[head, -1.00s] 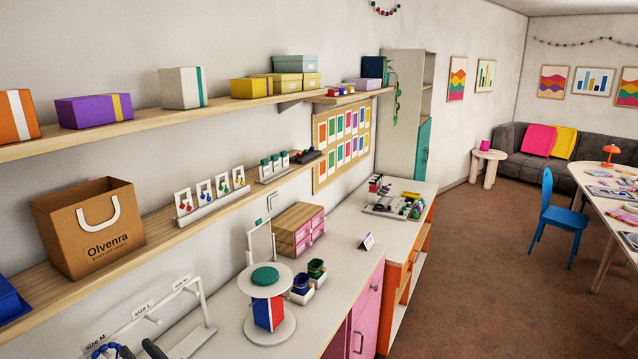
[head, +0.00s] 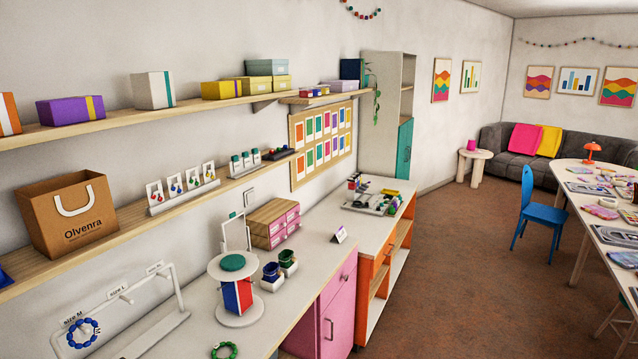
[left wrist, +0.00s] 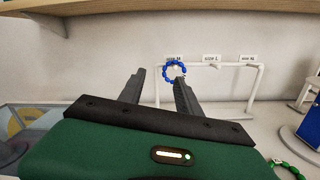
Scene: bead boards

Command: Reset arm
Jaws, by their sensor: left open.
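My left gripper (left wrist: 160,90) shows in the left wrist view, with its two dark fingers apart and nothing between them. Beyond its right fingertip a blue beaded bracelet (left wrist: 175,72) hangs on the white rack (left wrist: 254,92) at the size M label. In the head view the blue bracelet (head: 83,333) hangs on the left of the white rack (head: 172,300). A green beaded bracelet (head: 224,350) lies on the white counter (head: 200,330); it also shows at the lower right of the left wrist view (left wrist: 290,170). Neither gripper shows in the head view now.
A wooden shelf (head: 110,238) with a paper bag (head: 70,215) overhangs the rack.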

